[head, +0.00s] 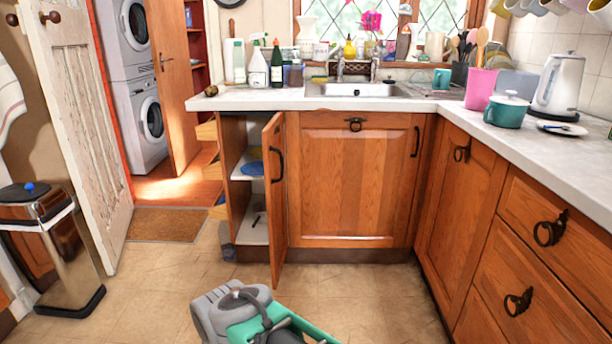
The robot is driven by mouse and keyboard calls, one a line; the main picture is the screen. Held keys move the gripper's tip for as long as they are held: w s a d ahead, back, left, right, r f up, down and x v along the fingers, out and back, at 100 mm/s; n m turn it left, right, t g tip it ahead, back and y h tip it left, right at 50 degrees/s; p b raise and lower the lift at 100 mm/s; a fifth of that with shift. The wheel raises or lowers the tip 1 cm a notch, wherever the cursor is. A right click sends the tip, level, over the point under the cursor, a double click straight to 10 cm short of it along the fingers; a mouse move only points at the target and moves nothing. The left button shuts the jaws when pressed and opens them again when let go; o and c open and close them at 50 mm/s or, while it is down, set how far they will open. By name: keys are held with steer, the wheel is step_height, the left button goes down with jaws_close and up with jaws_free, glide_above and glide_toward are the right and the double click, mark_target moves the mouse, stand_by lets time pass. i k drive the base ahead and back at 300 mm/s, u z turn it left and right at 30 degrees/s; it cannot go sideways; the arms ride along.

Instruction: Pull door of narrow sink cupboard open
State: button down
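The narrow sink cupboard (232,140) is left of the wide wooden cupboard front under the sink. Its wooden door (272,215) stands open, swung out toward me on its right side and seen nearly edge-on. A dark curved handle (280,165) is on the door's right-facing side. Inside the cupboard are pale shelves, with a blue item (252,169) on one. Part of my grey and green arm shows at the bottom centre, in front of the door and apart from it in the picture. I see no gripper fingertips.
The wide cupboard front (350,185) is shut. Wooden drawers (540,265) with dark ring pulls line the right. A metal bin (55,255) stands at the left by an open white door (85,130). The tiled floor (160,285) before the cupboard's left is clear.

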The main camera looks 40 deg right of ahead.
mark_target(273, 135)
steer(key=u, duration=0.35)
steer(key=k, duration=0.15)
steer(key=z, duration=0.6)
steer(key=i, duration=1.2)
steer(key=u, duration=0.6)
